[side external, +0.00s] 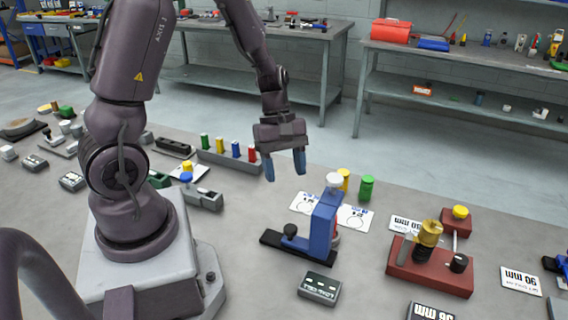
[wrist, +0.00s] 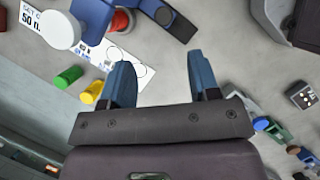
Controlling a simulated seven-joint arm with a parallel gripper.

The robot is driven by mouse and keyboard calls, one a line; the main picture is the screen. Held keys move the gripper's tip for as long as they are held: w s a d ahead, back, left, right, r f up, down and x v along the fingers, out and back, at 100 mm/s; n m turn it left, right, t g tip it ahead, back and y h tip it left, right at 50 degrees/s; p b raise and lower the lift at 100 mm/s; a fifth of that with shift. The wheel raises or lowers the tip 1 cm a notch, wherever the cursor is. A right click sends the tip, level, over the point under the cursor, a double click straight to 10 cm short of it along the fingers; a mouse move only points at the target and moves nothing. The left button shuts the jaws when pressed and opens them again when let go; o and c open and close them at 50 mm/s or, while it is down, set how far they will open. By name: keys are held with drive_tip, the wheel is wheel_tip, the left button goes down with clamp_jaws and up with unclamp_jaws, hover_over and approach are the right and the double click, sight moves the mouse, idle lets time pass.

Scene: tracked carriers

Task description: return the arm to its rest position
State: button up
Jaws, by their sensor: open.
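My gripper (side external: 285,165) hangs above the grey table with its two blue fingers apart and nothing between them. In the wrist view my gripper (wrist: 165,85) also shows open and empty, with bare table and part of a white card beyond the fingers. A blue upright carrier (side external: 325,222) with a white round top stands on a black base to the right of my gripper. It also shows at the top left of the wrist view (wrist: 92,18).
A green cylinder (side external: 366,188) and a yellow one (side external: 343,179) stand behind the blue carrier. A rack (side external: 228,160) of coloured pegs lies left of my gripper. A red-brown block fixture (side external: 430,270) stands at right. Benches (side external: 265,60) line the back.

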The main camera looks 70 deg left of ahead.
drive_tip(key=shift+a+r, duration=0.1)
drive_tip(key=shift+r, duration=0.3)
drive_tip(key=s+d+r+m+t+y, duration=0.2)
drive_tip(key=s+d+r+m, duration=0.2)
drive_tip(key=r+m, duration=0.5)
drive_tip(key=s+d+r+m+t+y, duration=0.2)
drive_tip(key=s+d+r+m+t, duration=0.1)
drive_tip(key=r+m, duration=0.6)
drive_tip(key=shift+s+d+r+t+y, duration=0.3)
drive_tip(key=shift+s+d+r, duration=0.05)
drive_tip(key=shift+s+d, duration=0.25)
